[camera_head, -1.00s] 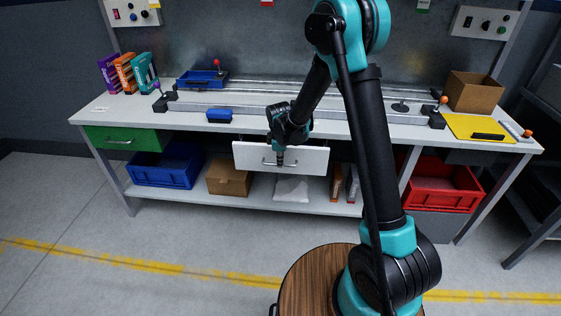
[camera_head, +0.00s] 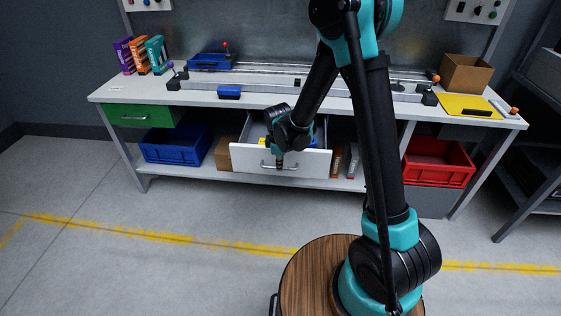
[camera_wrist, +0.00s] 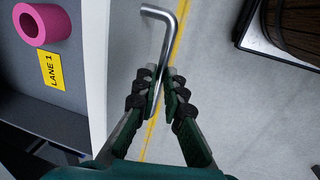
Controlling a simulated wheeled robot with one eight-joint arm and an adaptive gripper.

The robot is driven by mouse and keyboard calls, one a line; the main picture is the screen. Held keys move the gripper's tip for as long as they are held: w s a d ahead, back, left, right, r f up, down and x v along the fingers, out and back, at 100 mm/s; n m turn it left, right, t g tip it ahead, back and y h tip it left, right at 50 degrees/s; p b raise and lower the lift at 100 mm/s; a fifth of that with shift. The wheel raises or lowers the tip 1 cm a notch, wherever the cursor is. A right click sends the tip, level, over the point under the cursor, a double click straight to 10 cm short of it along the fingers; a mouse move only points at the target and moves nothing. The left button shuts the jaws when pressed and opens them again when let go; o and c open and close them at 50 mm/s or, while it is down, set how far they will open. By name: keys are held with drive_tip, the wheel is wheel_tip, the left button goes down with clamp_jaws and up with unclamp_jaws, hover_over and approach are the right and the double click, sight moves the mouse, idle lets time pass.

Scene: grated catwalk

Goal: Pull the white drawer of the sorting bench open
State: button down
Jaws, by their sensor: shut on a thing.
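The white drawer (camera_head: 250,158) of the sorting bench (camera_head: 300,98) stands pulled out under the bench top, with its inside partly in view. Its silver bar handle (camera_head: 290,167) is on the front face. My gripper (camera_head: 279,165) is at the handle, and in the wrist view my gripper's fingers (camera_wrist: 160,88) are closed around the metal handle (camera_wrist: 170,35). The drawer's white front edge (camera_wrist: 95,70) runs beside the fingers. Inside the drawer the wrist view shows a pink ring (camera_wrist: 42,24) and a yellow "LANE 1" label (camera_wrist: 51,70). My wrist hides part of the drawer's inside.
A green drawer (camera_head: 155,116) is shut at the left. Blue (camera_head: 172,148) and red (camera_head: 437,165) bins and a cardboard box (camera_head: 222,155) sit on the lower shelf. The floor in front is clear, with a yellow line (camera_head: 170,237).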

drive_tip(key=c, duration=1.9)
unclamp_jaws()
drive_tip(key=r, duration=0.4)
drive_tip(key=s+r, duration=0.1)
drive_tip(key=r, duration=0.3)
drive_tip(key=s+r, duration=0.1)
drive_tip(key=r, duration=0.2)
drive_tip(key=shift+s+r, duration=0.1)
drive_tip(key=shift+r, duration=0.3)
drive_tip(key=s+d+m, duration=0.6)
drive_tip(key=d, duration=0.2)
drive_tip(key=s+d+f+m+t, duration=0.1)
drive_tip(key=s+d+m, duration=0.4)
drive_tip(key=d, duration=0.4)
drive_tip(key=s+d+m+t, duration=0.1)
drive_tip(key=s+d+m, duration=0.5)
drive_tip(key=d, duration=0.3)
drive_tip(key=shift+s+f+m, duration=0.3)
drive_tip(key=shift+m, duration=0.1)
